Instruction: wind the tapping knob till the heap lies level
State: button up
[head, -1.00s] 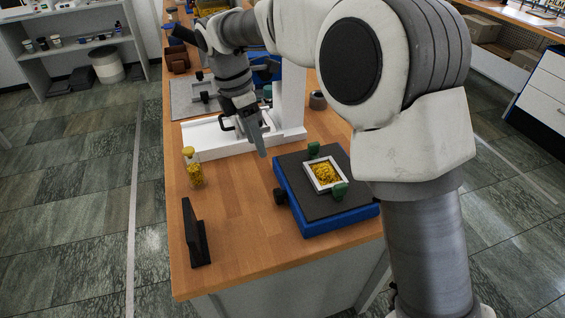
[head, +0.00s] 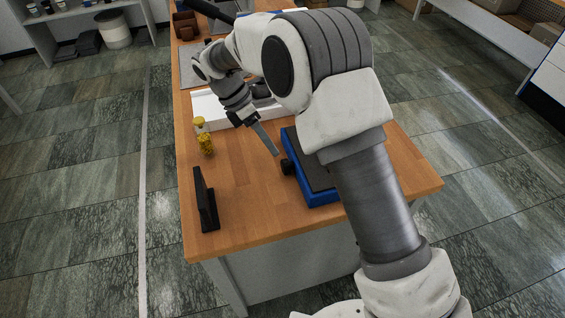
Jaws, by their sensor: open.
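The blue-sided tapping device (head: 322,199) with a dark top stands on the wooden table, partly covered by my arm. Its small black knob (head: 287,167) sticks out from its left side. My gripper (head: 276,153) is open and empty, its grey fingers pointing down and right, with the tips just above and left of the knob. I cannot tell whether they touch it. The yellow heap and its white-framed tray on the device are hidden behind my arm.
A jar of yellow grains (head: 206,146) stands left of my gripper. A black upright plate (head: 205,203) stands near the table's front left. The wooden table (head: 243,205) is bare between the black plate and the device.

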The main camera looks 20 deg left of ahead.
aim_at(283, 164)
jog(key=x, duration=0.8)
jog(key=shift+d+f, duration=0.1)
jog(key=shift+f, duration=0.05)
grip_shut()
jog(key=shift+b, duration=0.45)
jog(key=t+y+b, duration=0.1)
jog(key=b, duration=0.1)
jog(key=m+t+y+b, duration=0.1)
jog(key=t+b, duration=0.1)
jog(key=shift+s+d+f+b, duration=0.1)
jog(key=shift+s+f+b, duration=0.1)
jog(key=shift+b, duration=0.15)
jog(key=t+y+b, duration=0.1)
jog(key=t+b, duration=0.1)
jog(key=b, duration=0.1)
jog(key=shift+s+r, duration=0.1)
jog(key=shift+r, duration=0.05)
jog(key=shift+b, duration=0.35)
jog(key=shift+r, duration=0.15)
